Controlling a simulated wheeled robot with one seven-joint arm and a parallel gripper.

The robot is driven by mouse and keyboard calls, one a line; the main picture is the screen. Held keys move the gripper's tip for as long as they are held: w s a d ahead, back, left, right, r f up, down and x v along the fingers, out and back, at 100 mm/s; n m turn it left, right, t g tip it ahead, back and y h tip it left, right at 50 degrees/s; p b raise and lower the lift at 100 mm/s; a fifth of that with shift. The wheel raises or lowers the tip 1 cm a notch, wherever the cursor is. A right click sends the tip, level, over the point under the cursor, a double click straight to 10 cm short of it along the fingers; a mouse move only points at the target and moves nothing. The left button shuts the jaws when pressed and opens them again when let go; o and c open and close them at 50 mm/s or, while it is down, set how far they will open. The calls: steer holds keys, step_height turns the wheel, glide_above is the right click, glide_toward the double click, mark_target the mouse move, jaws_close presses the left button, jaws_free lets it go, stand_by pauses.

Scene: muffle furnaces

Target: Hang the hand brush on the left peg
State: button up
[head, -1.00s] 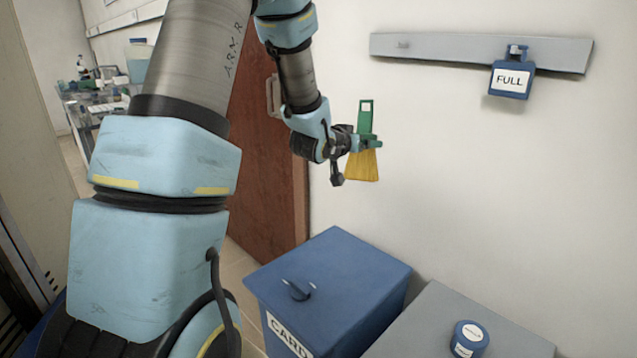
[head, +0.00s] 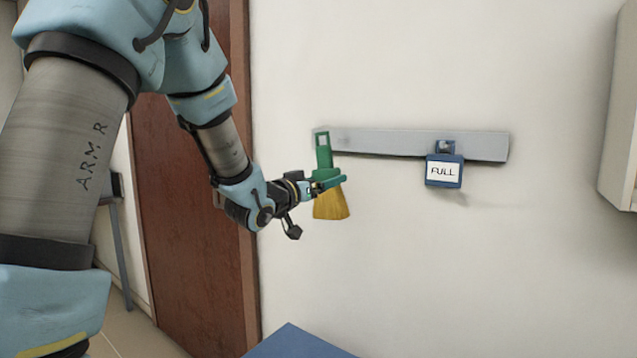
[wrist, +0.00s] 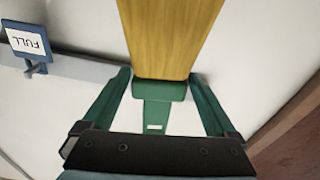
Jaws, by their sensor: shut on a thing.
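The hand brush (head: 331,204) has a green handle with a slot at its top and yellow bristles pointing down. My gripper (head: 328,181) is shut on its green part and holds it upright in front of the wall. In the head view the handle top overlaps the left end of the grey rail (head: 400,143). I cannot tell whether it touches the rail. The left peg is a faint small shape near that end, hard to make out. In the wrist view, the brush (wrist: 165,40) sits between the fingers of my gripper (wrist: 165,105).
A blue container labelled FULL (head: 444,171) hangs on the rail's right part; it also shows in the wrist view (wrist: 28,42). A brown door (head: 190,200) stands at left. A blue bin lid (head: 297,343) is below. A pale cabinet (head: 618,110) is at far right.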

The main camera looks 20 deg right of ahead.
steer(key=p+x, duration=0.1)
steer(key=x, duration=0.8)
steer(key=shift+f, duration=0.65)
stand_by(0.4)
steer(key=shift+d, duration=0.1)
stand_by(0.7)
steer(key=o, duration=1.1)
